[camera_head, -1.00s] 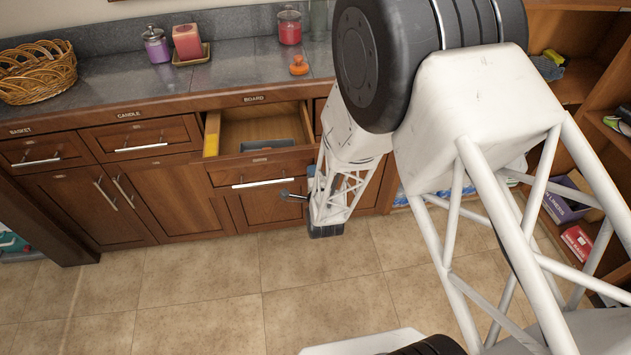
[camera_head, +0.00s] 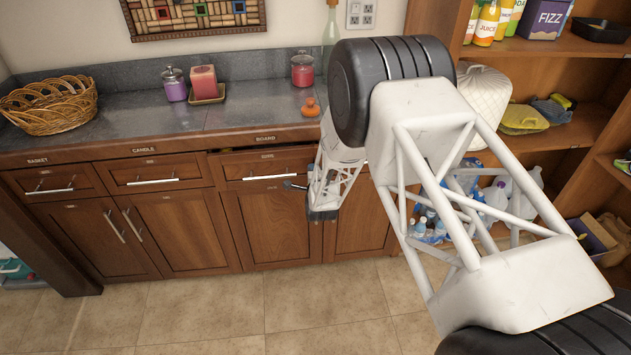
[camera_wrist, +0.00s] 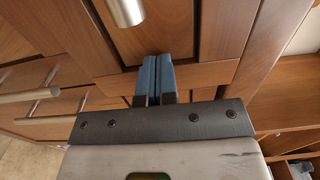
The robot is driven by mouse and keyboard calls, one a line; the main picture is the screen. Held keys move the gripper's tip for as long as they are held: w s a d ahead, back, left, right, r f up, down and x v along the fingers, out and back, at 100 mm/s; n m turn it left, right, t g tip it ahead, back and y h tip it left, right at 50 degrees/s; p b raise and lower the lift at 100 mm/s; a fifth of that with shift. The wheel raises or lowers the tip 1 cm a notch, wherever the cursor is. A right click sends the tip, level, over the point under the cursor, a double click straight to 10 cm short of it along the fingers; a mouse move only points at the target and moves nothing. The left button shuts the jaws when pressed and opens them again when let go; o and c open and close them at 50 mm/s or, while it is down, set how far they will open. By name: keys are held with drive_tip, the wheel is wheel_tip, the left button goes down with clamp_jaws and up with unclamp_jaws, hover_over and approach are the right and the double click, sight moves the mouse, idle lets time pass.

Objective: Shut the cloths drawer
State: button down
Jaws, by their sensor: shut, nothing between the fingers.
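The wooden drawer (camera_head: 232,171) under the BOARD label was pulled out a second ago and now sits nearly flush in the cabinet. A thin dark gap shows along its top edge, so it appears slightly out. Its own small label is too small to read, and its inside is hidden. My gripper (camera_head: 289,185) is at the right part of the drawer front, by the right end of the bar handle (camera_head: 268,177). In the wrist view my shut blue fingers (camera_wrist: 156,75) point at a wooden front panel (camera_wrist: 155,42), at or very near it; a handle (camera_wrist: 125,10) shows above.
Shut drawers (camera_head: 155,174) stand to the left, with cupboard doors below. The counter holds a basket (camera_head: 48,104), candle (camera_head: 204,83), jars and an orange-topped item (camera_head: 310,107). Open shelves (camera_head: 590,135) with goods stand at right. The tiled floor (camera_head: 240,310) in front is clear.

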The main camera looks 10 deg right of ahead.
sight(312, 162)
drive_tip(key=w, duration=0.3)
drive_tip(key=shift+w+r, duration=0.15)
drive_tip(key=shift+w, duration=0.25)
drive_tip(key=shift+w, duration=0.1)
drive_tip(key=shift+s, duration=0.5)
drive_tip(key=s, duration=1.4)
drive_tip(key=shift+w, duration=0.1)
